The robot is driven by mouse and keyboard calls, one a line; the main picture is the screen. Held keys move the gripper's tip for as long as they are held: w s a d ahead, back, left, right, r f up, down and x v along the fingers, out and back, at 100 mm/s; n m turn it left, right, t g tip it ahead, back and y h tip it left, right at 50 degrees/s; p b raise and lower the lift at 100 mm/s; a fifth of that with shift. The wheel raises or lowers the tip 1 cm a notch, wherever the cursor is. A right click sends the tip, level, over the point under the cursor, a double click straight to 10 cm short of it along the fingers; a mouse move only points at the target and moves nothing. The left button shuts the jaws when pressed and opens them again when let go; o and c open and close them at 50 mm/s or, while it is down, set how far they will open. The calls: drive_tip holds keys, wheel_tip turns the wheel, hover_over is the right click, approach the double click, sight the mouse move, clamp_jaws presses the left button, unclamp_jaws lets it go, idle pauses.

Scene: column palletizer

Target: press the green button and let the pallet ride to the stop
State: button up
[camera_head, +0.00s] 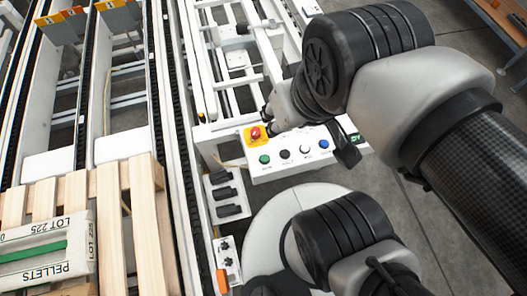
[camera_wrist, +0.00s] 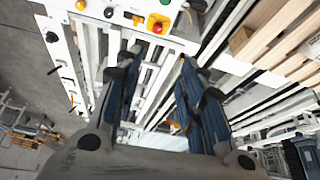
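The green button (camera_head: 264,160) is at the left end of a row on the white control panel (camera_head: 290,172). A green patch (camera_wrist: 165,2) shows at the top edge of the wrist view. The pallet (camera_head: 140,215) of pale wooden slats is at the lower left, on the conveyor, with a sack (camera_head: 45,250) marked PELLETS, LOT 225. My gripper (camera_wrist: 160,56) is open, its two dark fingers apart with nothing between them. In the head view it is mostly hidden by my arm, just above the panel's far edge and apart from the green button.
A red stop knob (camera_head: 255,133) on a yellow square sits just behind the green button. Black (camera_head: 285,154), white (camera_head: 306,149) and blue (camera_head: 325,144) buttons continue the row. Conveyor rails (camera_head: 165,120) run to the left, with orange-topped end pieces (camera_head: 74,12) at the far end.

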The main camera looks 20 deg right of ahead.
clamp_jaws()
idle(1.4)
